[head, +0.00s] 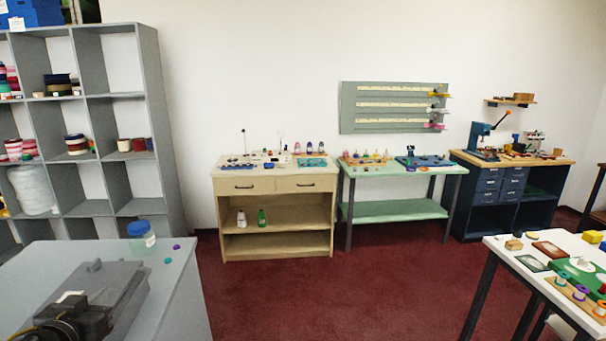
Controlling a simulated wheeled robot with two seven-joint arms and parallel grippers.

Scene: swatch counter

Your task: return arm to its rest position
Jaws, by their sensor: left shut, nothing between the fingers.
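My left gripper (95,267) is at the lower left of the head view, over the grey counter (178,290). It is shut with nothing between its fingers. Its dark grey body and black wrist come in from the bottom left edge. I cannot tell its height above the counter. My right gripper is not in view.
A blue-lidded clear jar (142,238), a purple cap (176,247) and a teal cap (168,260) stand on the counter beyond my gripper. A grey shelf (152,75) is behind. A white table (505,250) with small items is at right. Red floor (340,290) lies open between.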

